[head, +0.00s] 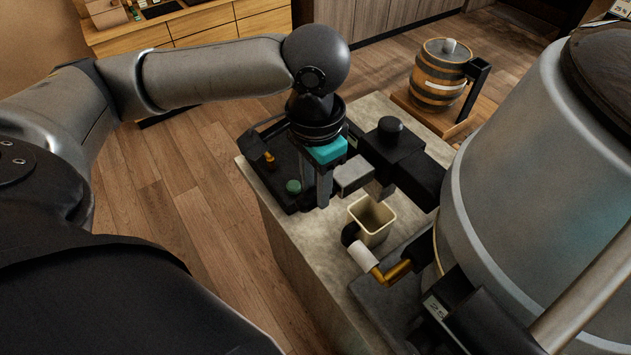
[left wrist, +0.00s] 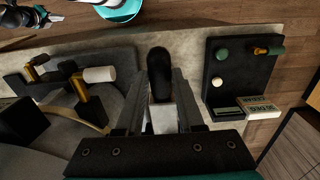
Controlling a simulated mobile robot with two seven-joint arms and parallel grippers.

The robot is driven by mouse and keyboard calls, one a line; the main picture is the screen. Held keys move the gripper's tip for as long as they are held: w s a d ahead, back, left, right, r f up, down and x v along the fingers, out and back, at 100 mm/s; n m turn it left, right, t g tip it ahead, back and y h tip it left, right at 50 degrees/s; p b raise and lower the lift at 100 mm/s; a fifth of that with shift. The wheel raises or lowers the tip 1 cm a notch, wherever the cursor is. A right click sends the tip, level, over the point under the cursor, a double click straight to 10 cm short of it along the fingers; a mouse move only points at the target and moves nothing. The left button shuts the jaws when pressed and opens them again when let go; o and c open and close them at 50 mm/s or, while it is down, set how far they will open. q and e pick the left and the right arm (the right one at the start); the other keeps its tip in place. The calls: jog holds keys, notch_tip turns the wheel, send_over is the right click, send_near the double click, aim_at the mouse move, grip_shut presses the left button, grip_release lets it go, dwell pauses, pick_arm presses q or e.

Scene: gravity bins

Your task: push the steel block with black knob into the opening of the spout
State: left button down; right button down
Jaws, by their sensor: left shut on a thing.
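The steel block (head: 352,175) is a grey block beside the black spout housing (head: 390,152) on the dispenser. My left gripper (head: 318,190) points down just left of the block. In the head view the knob is hidden by the fingers. The block's right end is close to the spout; I cannot tell whether it is inside the opening. My right gripper is not in view.
A cream square container (head: 372,218) stands below the spout. A white-handled brass tap (head: 362,256) is in front of it. A black tray (head: 285,198) with a green knob lies left. A large grey tank (head: 530,190) blocks the right. A wooden barrel (head: 440,75) stands behind.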

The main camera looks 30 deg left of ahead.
aim_at(358, 166)
pick_arm(q)
jog(key=shift+w+d, duration=0.55)
jog(key=shift+w, duration=0.75)
jog(key=shift+w+d, duration=0.5)
jog(key=shift+w, duration=0.8)
jog(key=shift+w+d, duration=0.55)
jog(key=shift+w, duration=0.75)
dwell(2.0)
jog(key=shift+c, duration=2.2)
grip_release()
notch_tip(358, 166, up, 15)
jog(key=shift+r, duration=0.15)
